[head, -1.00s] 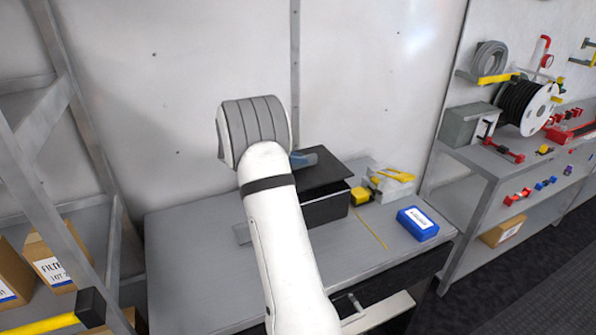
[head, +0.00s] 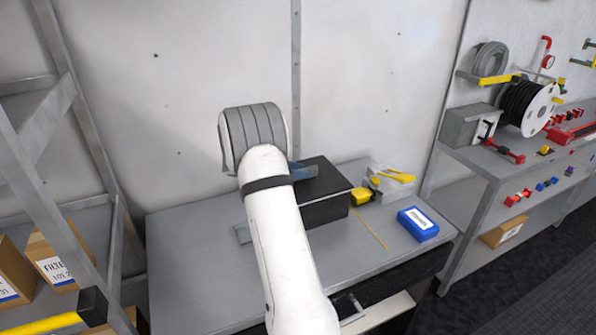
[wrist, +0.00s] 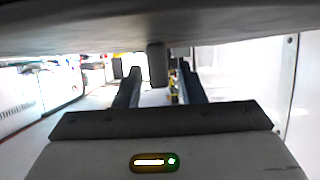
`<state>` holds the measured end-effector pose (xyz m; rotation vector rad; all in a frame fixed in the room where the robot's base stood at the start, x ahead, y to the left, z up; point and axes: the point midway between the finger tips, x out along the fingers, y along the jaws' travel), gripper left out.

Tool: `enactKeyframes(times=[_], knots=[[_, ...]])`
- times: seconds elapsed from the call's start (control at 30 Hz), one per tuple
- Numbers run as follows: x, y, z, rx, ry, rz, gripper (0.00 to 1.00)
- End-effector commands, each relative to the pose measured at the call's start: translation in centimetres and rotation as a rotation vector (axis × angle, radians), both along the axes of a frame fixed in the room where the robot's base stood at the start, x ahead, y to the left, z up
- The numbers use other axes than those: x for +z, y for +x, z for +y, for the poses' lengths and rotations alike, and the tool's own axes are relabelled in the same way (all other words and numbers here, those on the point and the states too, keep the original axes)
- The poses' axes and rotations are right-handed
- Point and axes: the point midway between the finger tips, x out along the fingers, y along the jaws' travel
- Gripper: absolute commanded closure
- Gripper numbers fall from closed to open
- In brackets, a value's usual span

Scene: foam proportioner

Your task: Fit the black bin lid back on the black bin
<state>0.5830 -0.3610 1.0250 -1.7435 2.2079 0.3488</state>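The black bin (head: 327,210) stands on the grey bench, its left part hidden behind my arm. The black bin lid (head: 325,180) lies flat over the bin's top, and I see no gap along the visible front and right edges. My gripper is mostly hidden behind my arm in the head view; a bluish part shows above the lid's left side. In the wrist view the two fingers of my gripper (wrist: 160,85) are apart. A dark upright knob (wrist: 157,65) shows between them, with a gap on each side. A broad grey surface fills the top of that view.
A blue labelled box (head: 418,223), a yellow item (head: 361,196) and a pale tray with yellow tools (head: 392,180) stand right of the bin. A thin yellow strip (head: 371,229) lies in front of them. The bench's front left (head: 190,270) is clear. The wall is close behind.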

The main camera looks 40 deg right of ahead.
Motion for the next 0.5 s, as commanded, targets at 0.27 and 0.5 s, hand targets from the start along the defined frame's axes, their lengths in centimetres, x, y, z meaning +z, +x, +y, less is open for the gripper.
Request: enactKeyframes(times=[0.27,0.5], knots=[[0.4,0.1,0.4,0.001,0.0,0.0,0.64],[2.0,1.2,4.4,0.003,-0.001,-0.003,0.64]])
